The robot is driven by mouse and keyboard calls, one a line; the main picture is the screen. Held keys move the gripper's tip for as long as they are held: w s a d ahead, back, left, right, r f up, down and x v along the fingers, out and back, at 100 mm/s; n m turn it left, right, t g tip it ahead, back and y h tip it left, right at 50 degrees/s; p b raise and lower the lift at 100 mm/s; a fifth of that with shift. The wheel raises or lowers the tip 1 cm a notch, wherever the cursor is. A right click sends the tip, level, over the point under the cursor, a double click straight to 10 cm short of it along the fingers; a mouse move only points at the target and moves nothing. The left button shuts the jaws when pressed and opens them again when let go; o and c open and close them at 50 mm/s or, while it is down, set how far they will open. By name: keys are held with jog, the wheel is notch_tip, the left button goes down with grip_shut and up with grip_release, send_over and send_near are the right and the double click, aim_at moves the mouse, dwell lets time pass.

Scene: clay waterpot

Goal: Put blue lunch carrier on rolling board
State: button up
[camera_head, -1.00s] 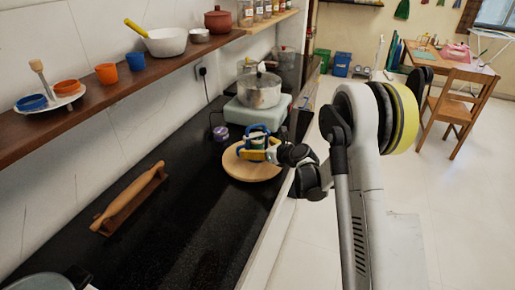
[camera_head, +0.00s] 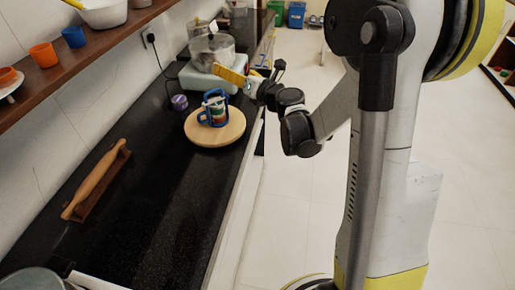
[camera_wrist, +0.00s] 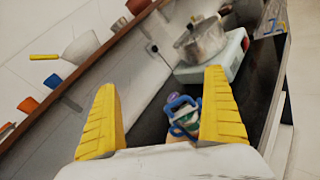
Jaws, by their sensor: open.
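The blue lunch carrier (camera_head: 214,108), with a blue frame and a green, white and red body, stands upright on the round wooden rolling board (camera_head: 199,137) on the black counter. My gripper (camera_head: 241,74) is apart from the carrier, above and to the right of it in the head view, beyond the board's edge. In the wrist view the yellow fingers (camera_wrist: 165,118) are spread wide with nothing between them. The carrier (camera_wrist: 184,115) shows beyond them, nearer the right finger. The board is mostly hidden there behind the gripper.
A steel pot (camera_head: 211,50) stands on a pale green stove (camera_head: 196,77) behind the board. A small purple item (camera_head: 179,102) is left of the board. A rolling pin (camera_head: 95,180) on its stand lies at the left. The counter's front middle is clear.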

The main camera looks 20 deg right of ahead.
jog(key=s+d+r+m+t+h, duration=0.25)
jog(key=s+r+m+h, duration=0.2)
jog(key=r+m, duration=0.6)
jog(key=s+d+m+g+h, duration=0.35)
jog(key=s+m, duration=0.35)
jog(key=m, duration=0.3)
jog(key=s+a+f+m+g+y, duration=0.2)
jog(key=s+a+f+m+g, duration=0.2)
jog(key=s, duration=0.7)
jog(key=s+a+f+m+g+y, duration=0.2)
jog(key=s+a+f+m+g, duration=0.2)
jog(key=s+a+f+m, duration=0.3)
jog(key=s+f+m, duration=0.1)
jog(key=s+f, duration=0.2)
jog(key=s, duration=0.1)
jog(key=shift+s+a+m+g, duration=0.25)
jog(key=shift+a+m+g, duration=0.1)
jog(key=shift+g, duration=0.05)
